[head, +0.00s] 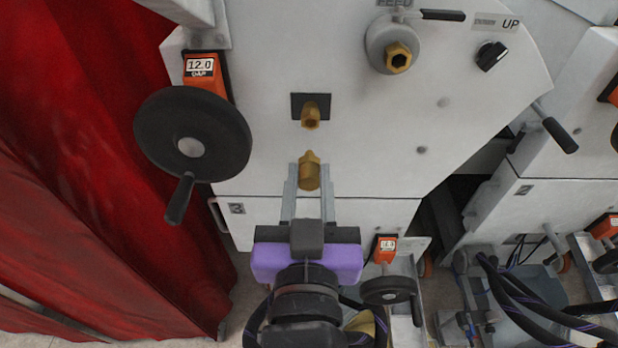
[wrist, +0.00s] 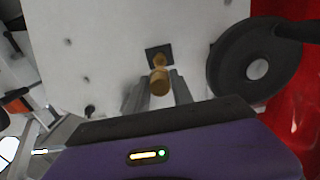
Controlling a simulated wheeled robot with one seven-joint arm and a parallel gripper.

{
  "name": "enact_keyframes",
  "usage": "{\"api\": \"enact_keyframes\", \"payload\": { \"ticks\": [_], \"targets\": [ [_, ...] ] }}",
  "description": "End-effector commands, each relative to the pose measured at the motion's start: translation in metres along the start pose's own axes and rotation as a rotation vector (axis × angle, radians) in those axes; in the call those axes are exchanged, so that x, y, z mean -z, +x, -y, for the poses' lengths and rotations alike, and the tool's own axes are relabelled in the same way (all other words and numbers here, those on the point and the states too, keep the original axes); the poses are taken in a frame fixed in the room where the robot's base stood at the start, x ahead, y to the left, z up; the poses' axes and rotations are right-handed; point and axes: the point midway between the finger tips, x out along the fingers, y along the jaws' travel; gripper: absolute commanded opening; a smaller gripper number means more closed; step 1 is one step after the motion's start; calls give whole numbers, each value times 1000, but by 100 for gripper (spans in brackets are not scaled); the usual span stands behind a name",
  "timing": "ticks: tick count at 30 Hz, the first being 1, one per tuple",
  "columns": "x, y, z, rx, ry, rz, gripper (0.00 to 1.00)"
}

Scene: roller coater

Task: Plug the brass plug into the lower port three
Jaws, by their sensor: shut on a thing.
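The brass plug (head: 309,176) is held between the fingertips of my gripper (head: 309,170), which is shut on it. Its narrower end points up the picture, toward the panel. A brass port (head: 311,113) on a dark square plate sits on the white panel just above the plug in the head view. A small gap shows between plug and port there. In the wrist view the plug (wrist: 159,83) lies in front of the port (wrist: 159,59) and overlaps its lower part. The depth between them is hard to tell. A larger brass hex port (head: 398,58) sits higher on the right.
A black handwheel (head: 192,134) with a crank handle stands out left of the port. An orange gauge (head: 206,72) is above it. A red curtain (head: 80,150) hangs at left. A lever (head: 555,130) projects at right.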

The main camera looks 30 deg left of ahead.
Motion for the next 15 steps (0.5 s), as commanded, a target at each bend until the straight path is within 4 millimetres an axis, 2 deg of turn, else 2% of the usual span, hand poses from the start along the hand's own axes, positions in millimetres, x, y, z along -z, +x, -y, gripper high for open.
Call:
{"api": "enact_keyframes", "payload": {
  "ticks": [7,15],
  "targets": [
    [-2,-3,-1,-1,7,-1,0],
    [1,19,-1,-1,7,-2,0]
  ]
}}
